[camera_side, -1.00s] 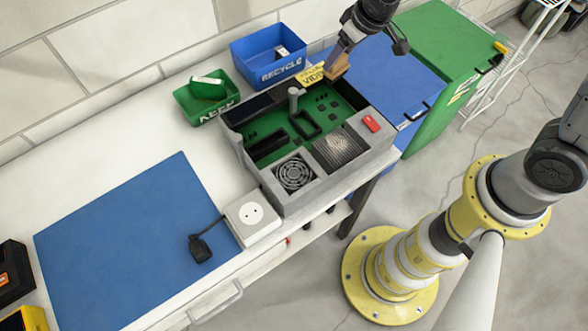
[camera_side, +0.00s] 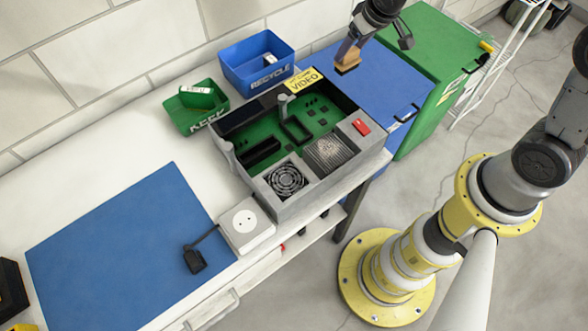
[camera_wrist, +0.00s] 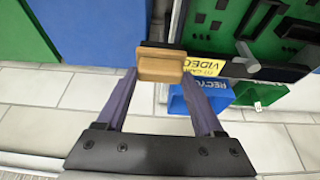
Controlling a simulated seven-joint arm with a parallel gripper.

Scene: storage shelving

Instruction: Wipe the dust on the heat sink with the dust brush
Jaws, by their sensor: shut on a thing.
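The heat sink (camera_side: 330,152) is a finned block in the front right part of the open grey case. Whitish dust shows on its middle in the side view. My gripper (camera_side: 348,52) is shut on the dust brush (camera_side: 347,65), a tan block that hangs beyond the case's back right corner, up and to the right of the heat sink. In the wrist view, my gripper (camera_wrist: 160,82) pinches the brush's wooden body (camera_wrist: 160,68) between both fingers, with a dark strip along its far side. The heat sink is not visible in the wrist view.
The case (camera_side: 285,210) holds a fan (camera_side: 287,180), a green board and an upright grey post (camera_side: 284,102). A yellow VIDEO card (camera_side: 304,80) lies at its back edge. Blue RECYCLE (camera_side: 268,84) and green KEEP (camera_side: 212,121) bins stand behind. Blue and green cabinets stand right.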

